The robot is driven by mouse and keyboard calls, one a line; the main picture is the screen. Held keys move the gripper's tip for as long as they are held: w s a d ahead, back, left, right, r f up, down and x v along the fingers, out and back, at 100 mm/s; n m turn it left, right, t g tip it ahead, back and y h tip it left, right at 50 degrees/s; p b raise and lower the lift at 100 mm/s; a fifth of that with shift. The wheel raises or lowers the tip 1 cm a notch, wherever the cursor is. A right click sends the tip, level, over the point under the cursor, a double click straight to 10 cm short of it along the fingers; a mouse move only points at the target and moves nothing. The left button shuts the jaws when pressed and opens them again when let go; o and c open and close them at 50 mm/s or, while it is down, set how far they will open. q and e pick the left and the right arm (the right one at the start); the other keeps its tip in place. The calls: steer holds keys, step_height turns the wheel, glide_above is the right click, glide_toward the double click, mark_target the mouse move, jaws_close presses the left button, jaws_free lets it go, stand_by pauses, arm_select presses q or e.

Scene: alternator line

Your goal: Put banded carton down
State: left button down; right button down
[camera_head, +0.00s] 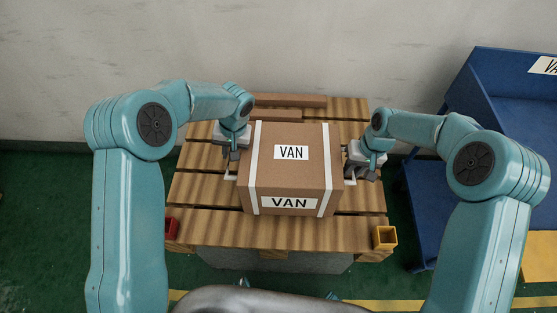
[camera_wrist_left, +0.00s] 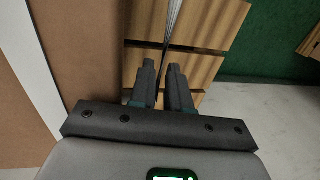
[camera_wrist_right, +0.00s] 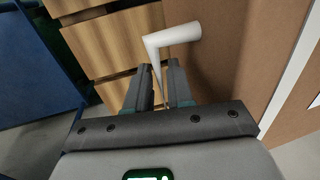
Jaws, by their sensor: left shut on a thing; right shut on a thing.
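The banded carton (camera_head: 291,172) is a brown box with two white bands and "VAN" labels on its top and front. It is over the slatted wooden pallet table (camera_head: 350,228), upright; I cannot tell if its underside touches the slats. My left gripper (camera_head: 232,160) is at its left side, shut on the left handle (camera_head: 230,177). My right gripper (camera_head: 362,172) is at its right side, shut on the right white handle (camera_head: 349,181). In the right wrist view the bent handle (camera_wrist_right: 172,38) runs between the fingers (camera_wrist_right: 158,85). The left wrist view shows the left fingers (camera_wrist_left: 160,82) beside the carton's brown side (camera_wrist_left: 90,50).
Brown bars (camera_head: 290,101) lie at the table's back, behind the carton. A yellow bracket (camera_head: 385,237) and a red one (camera_head: 171,228) sit at the front corners. A blue cart (camera_head: 480,130) stands at the right. Bare slats show on both sides of the carton.

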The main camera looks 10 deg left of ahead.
arm_select(q)
steer(key=shift+f+b, duration=0.65)
steer(key=shift+b, duration=0.1)
arm_select(e)
steer(key=shift+f, duration=0.6)
arm_select(q)
steer(key=shift+f+b, duration=0.5)
steer(key=shift+f, duration=0.05)
arm_select(e)
steer(key=shift+w+f, duration=0.1)
steer(key=shift+f, duration=0.45)
arm_select(q)
steer(key=c, duration=1.1)
jaws_free()
steer(key=shift+s, duration=0.1)
steer(key=shift+c, duration=0.2)
arm_select(e)
steer(key=c, duration=1.1)
jaws_free()
steer(key=shift+s, duration=0.2)
arm_select(q)
steer(key=shift+o, duration=0.2)
steer(key=shift+s+r, duration=0.1)
steer(key=shift+s, duration=0.1)
arm_select(e)
steer(key=shift+o, duration=0.5)
steer(key=shift+s+a+r, duration=0.1)
steer(key=shift+s+r, duration=0.05)
steer(key=shift+s, duration=0.05)
